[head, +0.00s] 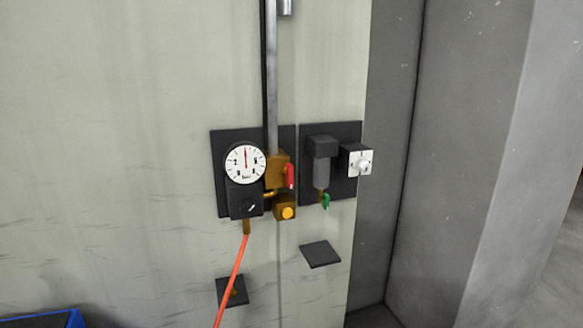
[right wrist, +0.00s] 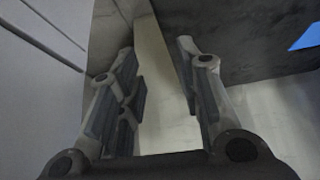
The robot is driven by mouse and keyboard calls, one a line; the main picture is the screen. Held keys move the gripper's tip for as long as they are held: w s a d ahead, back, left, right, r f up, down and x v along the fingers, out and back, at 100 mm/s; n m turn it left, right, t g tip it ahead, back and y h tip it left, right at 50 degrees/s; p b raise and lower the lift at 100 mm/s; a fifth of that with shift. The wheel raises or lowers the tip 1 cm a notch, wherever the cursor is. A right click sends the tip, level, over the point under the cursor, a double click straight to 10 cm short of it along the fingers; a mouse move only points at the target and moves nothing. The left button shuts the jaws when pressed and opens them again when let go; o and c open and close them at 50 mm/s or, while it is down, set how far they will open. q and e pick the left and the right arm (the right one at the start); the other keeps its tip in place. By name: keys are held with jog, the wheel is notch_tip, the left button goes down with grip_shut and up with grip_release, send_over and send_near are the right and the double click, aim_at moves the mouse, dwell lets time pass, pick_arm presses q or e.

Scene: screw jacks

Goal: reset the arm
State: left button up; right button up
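My right gripper (right wrist: 158,95) shows in the right wrist view. Its two fingers are spread wide apart, with nothing between them. Pale floor and a darker surface show behind the fingers. Neither of my grippers nor arms shows in the head view, so my left gripper is out of sight.
The head view faces a pale wall (head: 120,130) with a round gauge (head: 245,163), a red-handled valve (head: 290,176), a green lever (head: 326,201) and a white knob box (head: 361,161). An orange hose (head: 232,279) hangs below. A blue-edged bin (head: 75,318) is at lower left.

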jog(key=s+d+f+g+b, duration=0.1)
jog(key=s+d+f, duration=0.2)
jog(key=s, duration=0.8)
jog(key=s+d+f+g+h, duration=0.1)
jog(key=s+d+f+g, duration=0.1)
jog(key=s+f, duration=0.6)
jog(key=s+d+f+g+b, duration=0.1)
jog(key=s+d+f, duration=0.3)
jog(key=s, duration=1)
notch_tip(320, 180, down, 2)
jog(key=shift+s+d+f+g+b, duration=0.2)
jog(key=shift+s+g+b, duration=0.15)
jog(key=shift+g, duration=0.25)
